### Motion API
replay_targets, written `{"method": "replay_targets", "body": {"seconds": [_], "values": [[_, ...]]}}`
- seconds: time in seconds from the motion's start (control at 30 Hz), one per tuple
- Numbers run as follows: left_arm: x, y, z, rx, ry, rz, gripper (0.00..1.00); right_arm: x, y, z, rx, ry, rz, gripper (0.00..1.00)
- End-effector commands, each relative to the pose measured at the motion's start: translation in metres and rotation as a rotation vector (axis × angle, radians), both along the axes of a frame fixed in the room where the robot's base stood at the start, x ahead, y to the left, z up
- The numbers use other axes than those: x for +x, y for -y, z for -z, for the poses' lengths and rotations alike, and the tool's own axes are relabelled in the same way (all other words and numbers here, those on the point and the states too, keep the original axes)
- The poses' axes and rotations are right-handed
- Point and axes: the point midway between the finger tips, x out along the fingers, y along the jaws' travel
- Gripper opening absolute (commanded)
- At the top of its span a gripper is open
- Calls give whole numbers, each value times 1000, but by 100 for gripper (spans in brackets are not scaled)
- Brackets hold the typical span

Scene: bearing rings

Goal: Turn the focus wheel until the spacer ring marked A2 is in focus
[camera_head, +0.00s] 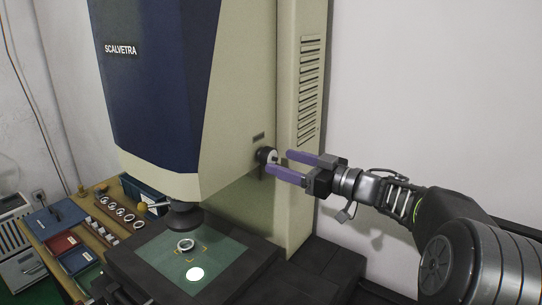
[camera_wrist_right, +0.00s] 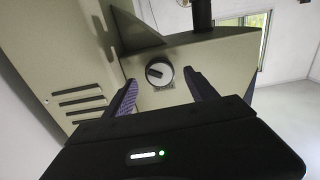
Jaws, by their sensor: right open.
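The focus wheel (camera_head: 266,155) is a small dark knob with a pale face on the side of the large blue and cream machine. In the right wrist view the wheel (camera_wrist_right: 159,74) shows a dark pointer bar across its face. My right gripper (camera_head: 278,164) is open, its purple fingers pointing at the wheel. In the right wrist view its fingers stand on either side of the wheel, apart from it. A metal ring (camera_head: 186,244) lies on the green stage plate under the lens; no A2 mark is readable on it. My left gripper is not in view.
The machine's column (camera_head: 303,90) with vent slots stands behind the wheel. A bright round spot (camera_head: 195,273) lights the stage plate (camera_head: 222,254).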

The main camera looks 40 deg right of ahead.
Motion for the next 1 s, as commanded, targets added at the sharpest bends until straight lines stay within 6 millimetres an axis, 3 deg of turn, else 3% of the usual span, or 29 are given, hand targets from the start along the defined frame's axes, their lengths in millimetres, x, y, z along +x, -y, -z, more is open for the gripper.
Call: {"method": "replay_targets", "body": {"seconds": [0.3,0.63,1.0], "values": [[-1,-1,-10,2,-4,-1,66,41,-12,-1,1,0,-1,66],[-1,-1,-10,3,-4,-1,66,45,-13,0,0,1,0,66],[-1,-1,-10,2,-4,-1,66,45,-13,0,0,0,0,36]]}}
